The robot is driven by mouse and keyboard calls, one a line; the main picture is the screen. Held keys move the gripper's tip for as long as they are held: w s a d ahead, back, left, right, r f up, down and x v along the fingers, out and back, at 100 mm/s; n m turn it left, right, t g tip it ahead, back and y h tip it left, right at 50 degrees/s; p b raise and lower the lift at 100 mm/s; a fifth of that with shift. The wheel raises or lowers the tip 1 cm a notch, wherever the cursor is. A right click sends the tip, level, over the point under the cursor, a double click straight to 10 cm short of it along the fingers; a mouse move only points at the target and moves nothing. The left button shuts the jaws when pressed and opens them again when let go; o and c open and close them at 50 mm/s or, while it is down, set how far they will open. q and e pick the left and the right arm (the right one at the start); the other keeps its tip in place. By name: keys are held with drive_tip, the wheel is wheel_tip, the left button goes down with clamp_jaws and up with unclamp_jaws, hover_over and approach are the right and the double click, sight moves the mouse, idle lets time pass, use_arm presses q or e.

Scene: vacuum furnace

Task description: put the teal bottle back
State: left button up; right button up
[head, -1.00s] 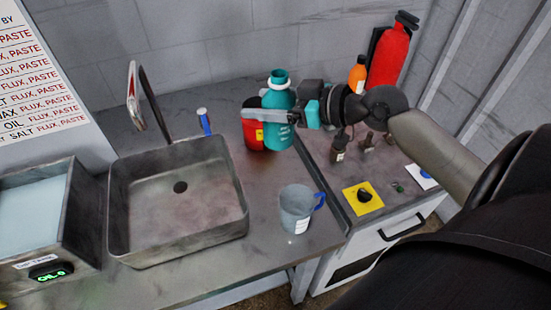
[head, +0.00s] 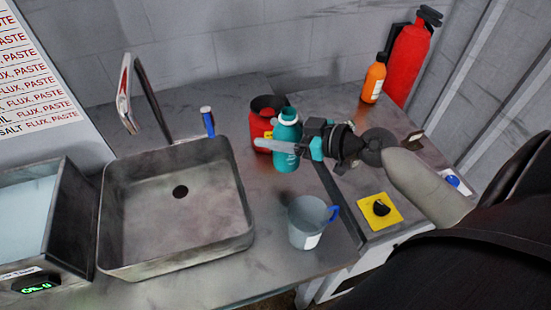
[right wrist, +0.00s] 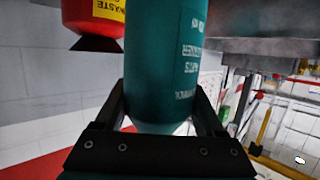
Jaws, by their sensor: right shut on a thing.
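The teal bottle (head: 286,130) stands upright in the head view, at the right of the sink and just in front of a red waste can (head: 264,107). My right gripper (head: 275,147) is shut around its body, with a finger crossing its front. In the right wrist view the bottle (right wrist: 160,60) fills the space between the two fingers (right wrist: 165,110), its label upside down. The red can (right wrist: 93,20) is beside it there. Whether the bottle's base touches the bench is hard to tell. My left gripper is not in view.
A grey mug (head: 304,232) with a blue handle stands in front of the bottle. An orange bottle (head: 373,80) and red extinguisher (head: 408,62) stand at back right. Bench left of the mug is clear.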

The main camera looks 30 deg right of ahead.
sight(275, 155)
drive_tip(key=shift+f+b, duration=0.95)
drive_tip(key=shift+f, duration=2.8)
drive_tip(key=shift+f, duration=0.2)
drive_tip(key=o, duration=1.5)
drive_tip(key=shift+r, duration=0.1)
drive_tip(key=shift+r, duration=0.2)
drive_tip(key=b+v, duration=0.1)
drive_tip(key=v, duration=1.1)
drive_tip(key=shift+d+f+b, duration=0.1)
drive_tip(key=shift+b, duration=0.2)
